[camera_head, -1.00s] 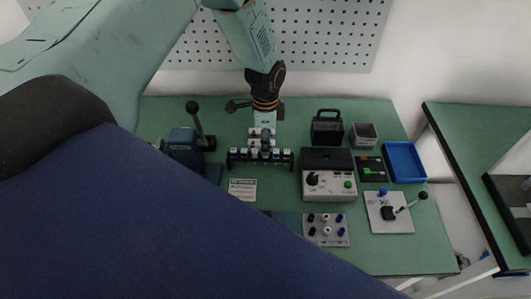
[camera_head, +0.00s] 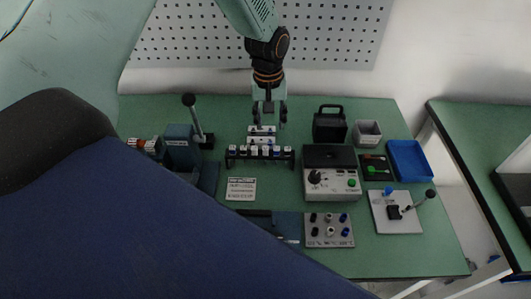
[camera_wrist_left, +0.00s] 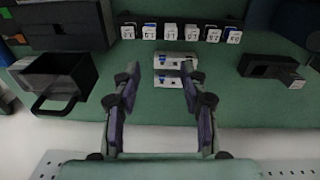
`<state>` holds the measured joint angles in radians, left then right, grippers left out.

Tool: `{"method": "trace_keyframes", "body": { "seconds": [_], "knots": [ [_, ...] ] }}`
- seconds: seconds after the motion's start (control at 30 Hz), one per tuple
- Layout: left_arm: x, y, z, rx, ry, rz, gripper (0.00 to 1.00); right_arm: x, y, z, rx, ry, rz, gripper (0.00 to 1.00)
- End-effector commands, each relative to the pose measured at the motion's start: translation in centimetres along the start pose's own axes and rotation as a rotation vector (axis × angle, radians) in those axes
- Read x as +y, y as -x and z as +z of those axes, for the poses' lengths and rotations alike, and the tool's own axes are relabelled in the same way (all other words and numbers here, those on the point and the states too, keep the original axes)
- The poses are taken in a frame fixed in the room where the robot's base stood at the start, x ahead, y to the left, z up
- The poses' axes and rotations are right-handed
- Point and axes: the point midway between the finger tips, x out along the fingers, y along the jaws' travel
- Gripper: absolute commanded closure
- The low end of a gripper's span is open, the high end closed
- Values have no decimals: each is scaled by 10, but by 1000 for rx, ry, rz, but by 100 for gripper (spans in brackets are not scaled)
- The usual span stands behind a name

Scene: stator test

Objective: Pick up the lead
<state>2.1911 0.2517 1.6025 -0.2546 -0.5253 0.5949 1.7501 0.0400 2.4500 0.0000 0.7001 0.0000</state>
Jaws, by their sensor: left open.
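A black rack (camera_head: 238,155) holds a row of several white-labelled plugs, which look like the leads; I cannot tell which one the task means. My right gripper is not in view.
A black handled box (camera_head: 330,127), grey bin (camera_head: 367,131), blue tray (camera_head: 424,173) and grey control box (camera_head: 333,187) stand right of the rack. A white label plate (camera_head: 241,189) lies in front.

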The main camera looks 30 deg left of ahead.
Motion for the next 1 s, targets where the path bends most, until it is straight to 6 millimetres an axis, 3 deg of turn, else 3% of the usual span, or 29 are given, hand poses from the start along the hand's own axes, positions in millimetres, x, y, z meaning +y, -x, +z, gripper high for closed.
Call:
{"method": "trace_keyframes", "body": {
  "seconds": [0.6,0.8,1.0],
  "knots": [
    [-10,0,14,-18,1237,-60,57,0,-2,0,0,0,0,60],
    [-10,0,15,-11,1480,-70,57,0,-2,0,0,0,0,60],
    [-11,-8,16,-10,1537,-74,57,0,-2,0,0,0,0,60]
  ]
}}
